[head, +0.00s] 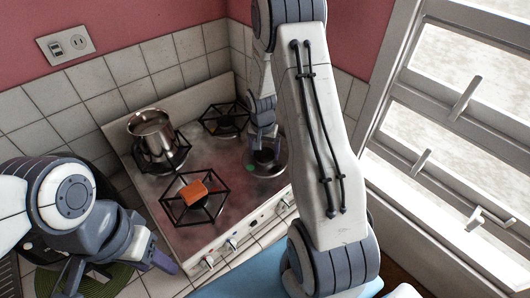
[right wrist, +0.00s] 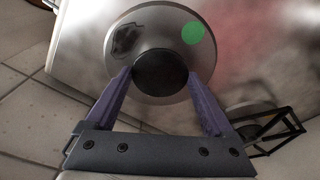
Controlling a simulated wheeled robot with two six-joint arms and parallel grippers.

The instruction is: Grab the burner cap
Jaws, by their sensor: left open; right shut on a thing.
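The burner cap (right wrist: 160,73) is a dark round disc at the middle of a round metal burner plate (right wrist: 190,97) in the right wrist view. My right gripper (right wrist: 163,82) has its two purple fingers on either side of the cap, shut on it. The cap is still at the burner; I cannot tell whether it is lifted. In the head view my right gripper (head: 264,140) reaches down to the right-hand burner, which has no grate over it. My left gripper (head: 115,266) is open and empty at the lower left.
The stovetop (head: 235,190) carries a metal pot (head: 152,135) on the back left burner and an orange sponge-like block (head: 194,194) on the front left grate. A bare grate (head: 225,120) stands at the back. A green dot (right wrist: 192,33) marks the plate. Tiled wall behind, window at right.

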